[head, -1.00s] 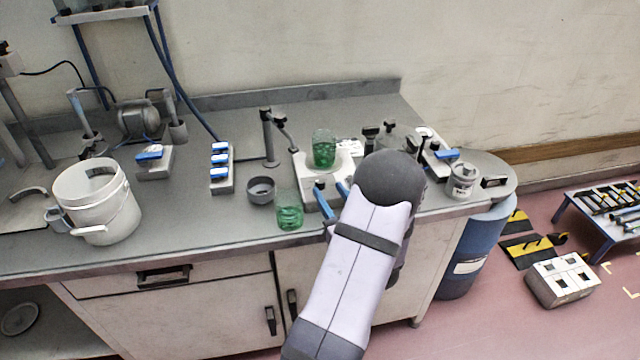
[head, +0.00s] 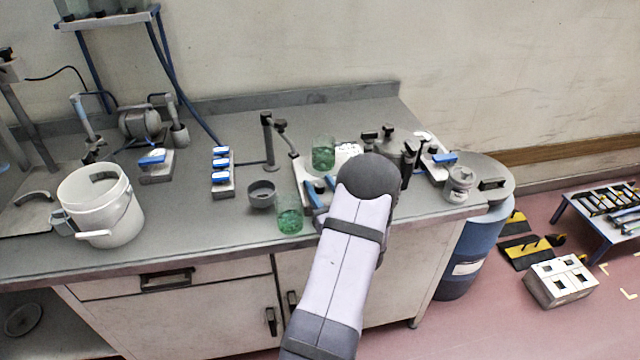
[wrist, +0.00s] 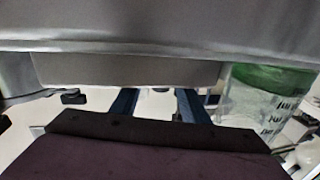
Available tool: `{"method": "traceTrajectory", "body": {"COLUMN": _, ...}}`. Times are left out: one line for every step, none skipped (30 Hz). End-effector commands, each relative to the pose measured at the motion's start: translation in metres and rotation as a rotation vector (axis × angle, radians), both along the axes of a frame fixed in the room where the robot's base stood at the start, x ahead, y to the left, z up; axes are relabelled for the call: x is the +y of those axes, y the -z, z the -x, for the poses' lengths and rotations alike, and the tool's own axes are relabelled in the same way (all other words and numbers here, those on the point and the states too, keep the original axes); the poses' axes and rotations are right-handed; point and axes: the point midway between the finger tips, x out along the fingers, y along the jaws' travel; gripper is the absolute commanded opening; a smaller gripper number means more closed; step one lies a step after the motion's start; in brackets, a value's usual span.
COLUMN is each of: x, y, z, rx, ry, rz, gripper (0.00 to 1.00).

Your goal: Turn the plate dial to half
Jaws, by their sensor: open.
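The white plate unit (head: 299,174) stands on the bench, partly hidden behind my arm. A glass beaker with green contents (head: 323,153) stands on it. I cannot make out the dial; my gripper and arm cover the unit's front. My gripper (head: 320,189) has two blue fingers, apart and with nothing seen between them, close to the front of the unit. In the wrist view the fingers (wrist: 156,102) reach toward a grey box-like part (wrist: 125,70), which hides their tips. Whether they touch anything I cannot tell.
A second green beaker (head: 289,216) stands just left of my gripper, close to it. A small grey bowl (head: 262,194), a stand (head: 268,140) and blue-topped blocks (head: 222,172) are further left. A white bucket (head: 102,205) is far left. A jar (head: 460,184) is right.

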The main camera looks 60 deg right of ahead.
Motion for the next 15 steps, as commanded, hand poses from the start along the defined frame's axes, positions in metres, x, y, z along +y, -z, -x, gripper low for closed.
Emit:
{"method": "traceTrajectory", "body": {"x": -0.0012, "y": -0.0001, "z": -0.002, "rx": 0.0, "ry": 0.0, "rz": 0.0, "gripper": 0.41}}
{"method": "traceTrajectory", "body": {"x": -0.0017, "y": 0.0, "z": -0.0026, "rx": 0.0, "ry": 0.0, "rz": 0.0, "gripper": 0.41}}
{"method": "traceTrajectory", "body": {"x": -0.0022, "y": 0.0003, "z": -0.0031, "rx": 0.001, "ry": 0.001, "rz": -0.001, "gripper": 0.41}}
{"method": "traceTrajectory", "body": {"x": -0.0023, "y": 0.0004, "z": -0.0034, "rx": 0.001, "ry": 0.001, "rz": -0.001, "gripper": 0.41}}
{"method": "traceTrajectory", "body": {"x": -0.0025, "y": 0.0005, "z": -0.0035, "rx": 0.001, "ry": 0.001, "rz": -0.001, "gripper": 0.41}}
{"method": "traceTrajectory", "body": {"x": -0.0025, "y": 0.0006, "z": -0.0035, "rx": 0.001, "ry": 0.001, "rz": -0.001, "gripper": 0.41}}
{"method": "traceTrajectory", "body": {"x": -0.0025, "y": 0.0006, "z": -0.0035, "rx": 0.001, "ry": 0.001, "rz": -0.001, "gripper": 0.41}}
{"method": "traceTrajectory", "body": {"x": -0.0024, "y": 0.0006, "z": -0.0035, "rx": 0.001, "ry": 0.001, "rz": -0.001, "gripper": 0.41}}
{"method": "traceTrajectory", "body": {"x": -0.0024, "y": 0.0006, "z": -0.0035, "rx": 0.001, "ry": 0.001, "rz": -0.001, "gripper": 0.41}}
{"method": "traceTrajectory", "body": {"x": -0.0023, "y": 0.0006, "z": -0.0034, "rx": 0.001, "ry": 0.001, "rz": -0.001, "gripper": 0.41}}
{"method": "traceTrajectory", "body": {"x": -0.0023, "y": 0.0006, "z": -0.0034, "rx": 0.001, "ry": 0.001, "rz": -0.001, "gripper": 0.36}}
{"method": "traceTrajectory", "body": {"x": -0.0023, "y": 0.0005, "z": -0.0034, "rx": 0.001, "ry": 0.001, "rz": -0.001, "gripper": 0.27}}
{"method": "traceTrajectory", "body": {"x": -0.0023, "y": 0.0005, "z": -0.0033, "rx": 0.001, "ry": 0.001, "rz": -0.001, "gripper": 0.2}}
{"method": "traceTrajectory", "body": {"x": -0.0022, "y": 0.0005, "z": -0.0033, "rx": 0.001, "ry": 0.001, "rz": -0.001, "gripper": 0.13}}
{"method": "traceTrajectory", "body": {"x": -0.0023, "y": 0.0004, "z": -0.0033, "rx": 0.001, "ry": 0.001, "rz": -0.001, "gripper": 0.03}}
